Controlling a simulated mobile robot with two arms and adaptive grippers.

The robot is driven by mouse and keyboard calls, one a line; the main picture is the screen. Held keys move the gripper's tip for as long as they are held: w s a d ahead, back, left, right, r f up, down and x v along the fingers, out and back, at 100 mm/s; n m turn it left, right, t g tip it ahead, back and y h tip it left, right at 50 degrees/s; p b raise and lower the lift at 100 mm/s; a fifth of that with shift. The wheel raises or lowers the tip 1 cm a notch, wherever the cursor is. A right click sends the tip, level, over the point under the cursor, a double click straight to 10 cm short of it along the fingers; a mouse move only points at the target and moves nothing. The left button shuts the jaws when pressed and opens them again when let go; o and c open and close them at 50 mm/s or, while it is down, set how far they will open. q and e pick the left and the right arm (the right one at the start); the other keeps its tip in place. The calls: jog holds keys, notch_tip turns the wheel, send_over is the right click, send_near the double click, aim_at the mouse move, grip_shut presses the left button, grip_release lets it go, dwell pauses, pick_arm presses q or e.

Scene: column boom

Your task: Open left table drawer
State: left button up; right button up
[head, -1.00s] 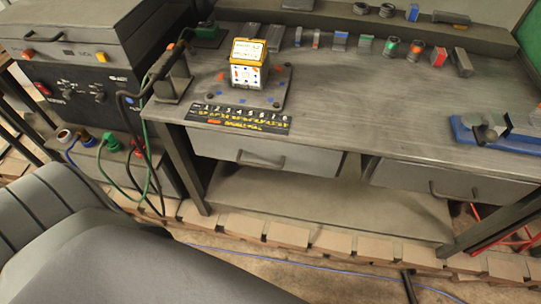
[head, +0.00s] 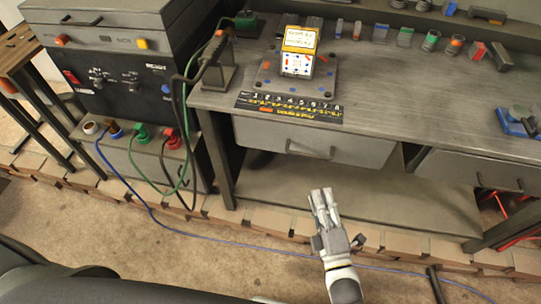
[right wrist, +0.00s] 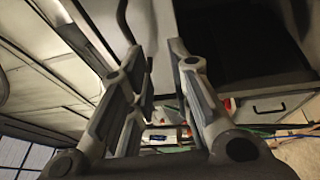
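The left table drawer (head: 352,149) is a grey front under the tabletop, with a dark bar handle (head: 310,153) at its middle. It looks shut, its face about in line with the table's front. My right gripper (head: 323,196) is below and in front of this drawer in the head view, fingers pointing up towards it, apart from the handle. In the right wrist view, its two fingers (right wrist: 165,70) stand apart with nothing between them. My left gripper is in neither view.
The right drawer (head: 463,171) sits beside it under the same table (head: 390,100). A black equipment box (head: 125,85) with cables stands at the left. A blue cable (head: 200,240) crosses the floor. The space under the left drawer is open.

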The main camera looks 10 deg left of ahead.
aim_at(308, 156)
jog(key=shift+n+t+y, duration=0.3)
jog(key=shift+n+y, duration=0.2)
jog(key=shift+n, duration=0.2)
jog(key=w+a+r, duration=0.1)
jog(key=w+a, duration=0.1)
jog(key=w, duration=0.1)
jog(key=w+a+r+b, duration=0.1)
jog(key=w+r, duration=0.1)
jog(key=w, duration=0.1)
jog(key=w+a+r, duration=0.2)
jog(key=w, duration=0.2)
jog(key=shift+a+b, duration=0.3)
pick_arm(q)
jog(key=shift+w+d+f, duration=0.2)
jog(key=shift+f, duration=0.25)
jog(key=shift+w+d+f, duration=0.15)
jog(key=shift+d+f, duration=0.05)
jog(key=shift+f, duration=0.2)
pick_arm(e)
jog(key=shift+s, duration=0.1)
grip_shut()
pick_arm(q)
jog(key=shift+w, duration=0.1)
